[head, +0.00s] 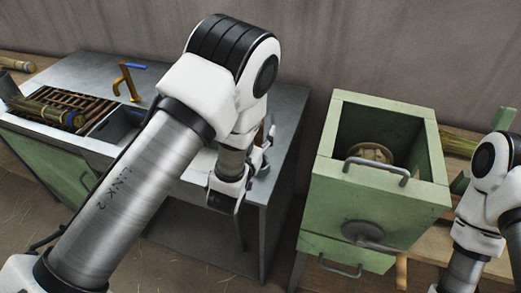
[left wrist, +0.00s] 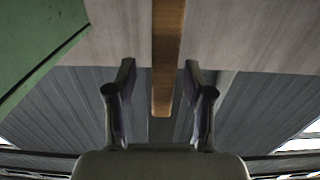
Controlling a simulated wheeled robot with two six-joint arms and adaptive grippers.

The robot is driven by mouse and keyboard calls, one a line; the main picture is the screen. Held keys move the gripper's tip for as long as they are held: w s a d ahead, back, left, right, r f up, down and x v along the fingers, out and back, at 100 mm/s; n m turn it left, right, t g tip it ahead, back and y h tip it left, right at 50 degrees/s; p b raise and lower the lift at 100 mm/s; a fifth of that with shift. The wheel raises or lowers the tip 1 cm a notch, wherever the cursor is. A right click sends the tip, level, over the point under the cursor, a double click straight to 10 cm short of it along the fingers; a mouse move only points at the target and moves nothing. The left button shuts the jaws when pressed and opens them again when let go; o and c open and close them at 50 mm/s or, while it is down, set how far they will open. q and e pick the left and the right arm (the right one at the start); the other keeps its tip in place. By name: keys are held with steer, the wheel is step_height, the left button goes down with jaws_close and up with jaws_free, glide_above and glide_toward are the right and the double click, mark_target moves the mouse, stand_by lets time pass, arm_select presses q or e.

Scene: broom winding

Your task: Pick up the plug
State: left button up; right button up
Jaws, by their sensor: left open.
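In the left wrist view a long orange-brown wooden bar (left wrist: 166,60) lies between the two fingers of my left gripper (left wrist: 160,75). The fingers are open, with a gap on each side of the bar. I cannot tell whether this bar is the plug. In the head view my left gripper (head: 250,172) is over the right end of the grey metal table (head: 283,125), with a small brown piece (head: 262,133) showing behind it. My left arm hides much of the table. My right arm comes in at the right edge, its gripper outside the picture.

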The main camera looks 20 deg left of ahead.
arm_select(q)
steer(key=shift+w+a+f, duration=0.1)
steer(key=shift+w+a, duration=0.1)
steer(key=shift+w, duration=0.2)
steer(key=shift+d, duration=0.1)
jaws_close()
